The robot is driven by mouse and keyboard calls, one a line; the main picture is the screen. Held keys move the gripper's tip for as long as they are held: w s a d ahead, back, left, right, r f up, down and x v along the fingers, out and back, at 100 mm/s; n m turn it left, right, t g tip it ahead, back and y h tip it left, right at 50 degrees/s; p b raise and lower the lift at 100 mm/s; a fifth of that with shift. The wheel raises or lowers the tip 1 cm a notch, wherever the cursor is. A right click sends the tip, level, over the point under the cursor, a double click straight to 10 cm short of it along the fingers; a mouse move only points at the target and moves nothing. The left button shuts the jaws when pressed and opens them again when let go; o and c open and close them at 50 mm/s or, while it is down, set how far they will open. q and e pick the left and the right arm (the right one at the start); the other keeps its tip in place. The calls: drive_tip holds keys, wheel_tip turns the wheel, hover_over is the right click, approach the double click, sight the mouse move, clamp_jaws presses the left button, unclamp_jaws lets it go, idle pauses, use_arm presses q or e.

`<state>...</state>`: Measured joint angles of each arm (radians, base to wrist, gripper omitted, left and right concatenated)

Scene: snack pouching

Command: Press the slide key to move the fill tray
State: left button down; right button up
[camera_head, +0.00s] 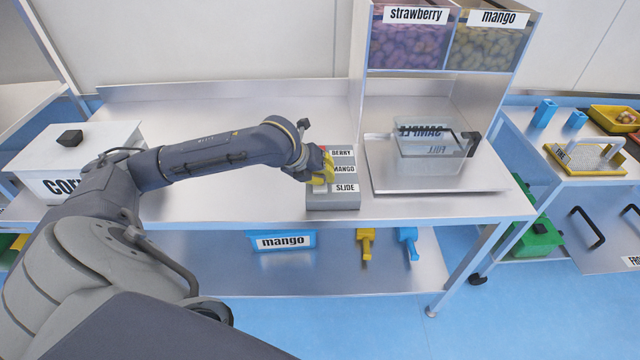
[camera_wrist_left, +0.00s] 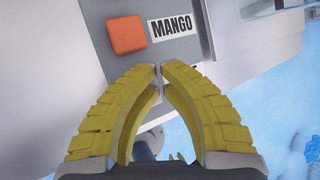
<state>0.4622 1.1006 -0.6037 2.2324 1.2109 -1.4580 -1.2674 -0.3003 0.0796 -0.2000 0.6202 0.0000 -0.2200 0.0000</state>
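The grey key panel (camera_head: 335,200) stands on the steel counter, with labels BERRY, MANGO and SLIDE (camera_head: 345,188). My left gripper (camera_head: 328,172), with yellow fingers, is over the left side of the panel near the MANGO and SLIDE rows. It hides the SLIDE key. In the left wrist view its fingertips (camera_wrist_left: 160,66) meet with nothing between them, just below the orange-red key (camera_wrist_left: 127,34) beside the MANGO label (camera_wrist_left: 171,25). Contact with the panel cannot be told. The clear fill tray (camera_head: 430,165) sits right of the panel under the bins. My right gripper is out of view.
Strawberry (camera_head: 410,50) and mango (camera_head: 490,48) bins stand above the tray. A white box (camera_head: 90,150) is at the left of the counter. A blue mango bin (camera_head: 283,241) and scoops are on the shelf below. A side table (camera_head: 585,190) stands right.

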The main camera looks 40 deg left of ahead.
use_arm(q)
drive_tip(key=shift+r, duration=3.5)
